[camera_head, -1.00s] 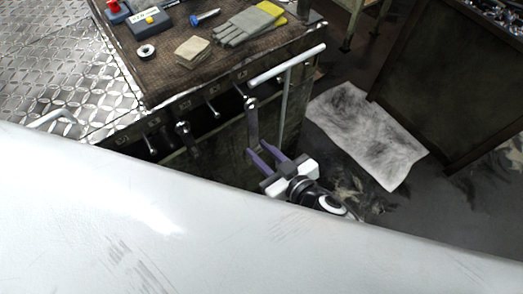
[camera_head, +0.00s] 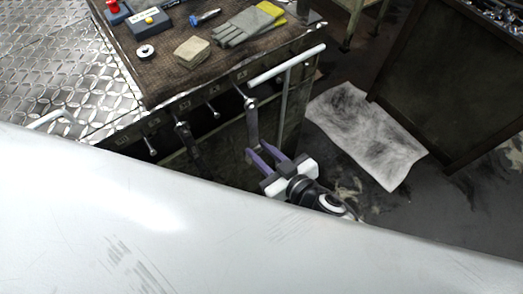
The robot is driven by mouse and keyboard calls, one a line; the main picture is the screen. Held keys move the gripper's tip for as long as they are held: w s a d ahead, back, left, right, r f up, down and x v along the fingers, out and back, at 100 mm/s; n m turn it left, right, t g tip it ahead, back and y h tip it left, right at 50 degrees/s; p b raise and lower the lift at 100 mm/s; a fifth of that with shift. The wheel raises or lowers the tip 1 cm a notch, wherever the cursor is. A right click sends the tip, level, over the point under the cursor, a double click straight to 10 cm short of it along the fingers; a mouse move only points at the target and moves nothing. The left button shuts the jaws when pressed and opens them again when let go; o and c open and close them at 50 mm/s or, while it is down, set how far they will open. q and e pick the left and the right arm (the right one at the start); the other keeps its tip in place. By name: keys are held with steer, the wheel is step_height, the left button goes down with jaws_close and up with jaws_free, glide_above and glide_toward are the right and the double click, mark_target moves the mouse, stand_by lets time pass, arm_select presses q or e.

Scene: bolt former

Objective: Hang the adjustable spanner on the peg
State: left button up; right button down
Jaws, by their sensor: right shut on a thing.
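The adjustable spanner (camera_head: 253,124) is upright at the front of the bench, its head end at the top beside a peg on the peg row. I cannot tell whether the peg passes through it. My right gripper (camera_head: 264,158) is shut on the lower end of the spanner, its purple fingers coming from below right. Several pegs with bright round ends stick out along the bench front, such as one (camera_head: 215,116) to the left of the spanner. Another dark tool (camera_head: 186,138) hangs on a peg further left. My left gripper is not in view.
The bench top (camera_head: 165,82) holds gloves (camera_head: 247,24), a stack of cloths (camera_head: 191,52), a ring (camera_head: 145,51) and a blue-handled tool (camera_head: 205,17). A pale rail (camera_head: 287,64) juts out near the spanner. A white sheet (camera_head: 367,135) lies on the floor to the right.

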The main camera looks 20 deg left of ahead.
mark_target(254, 144)
steer(key=shift+w+a+r, duration=0.1)
steer(key=shift+w+a, duration=0.1)
steer(key=shift+a, duration=0.05)
steer(key=shift+w+a, duration=0.9)
steer(key=shift+a, duration=0.35)
stand_by(1.4)
